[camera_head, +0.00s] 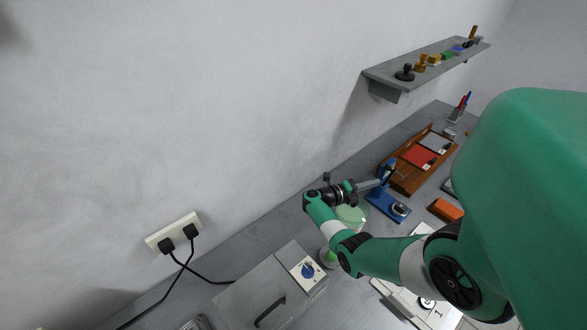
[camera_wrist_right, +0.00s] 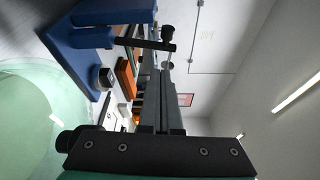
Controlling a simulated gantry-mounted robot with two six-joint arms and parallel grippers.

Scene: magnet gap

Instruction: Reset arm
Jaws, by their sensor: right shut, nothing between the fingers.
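My right arm reaches in from the right in the head view. Its gripper (camera_head: 378,184) is shut and empty, with grey fingers pointing right towards a blue stand (camera_head: 388,205). In the right wrist view the shut fingers (camera_wrist_right: 163,72) stretch up the middle of the picture. The blue stand (camera_wrist_right: 92,38) is at the upper left there, with a dark rod and knob (camera_wrist_right: 168,34) beyond the fingertips. I cannot tell whether the fingertips touch the stand. My left gripper is in neither view.
A pale green round object (camera_head: 350,214) lies below the right gripper; a translucent green one (camera_wrist_right: 40,115) fills the wrist view's left. A wooden tray (camera_head: 408,179), orange block (camera_head: 447,209) and grey box (camera_head: 262,292) stand on the table. A wall shelf (camera_head: 425,62) hangs above.

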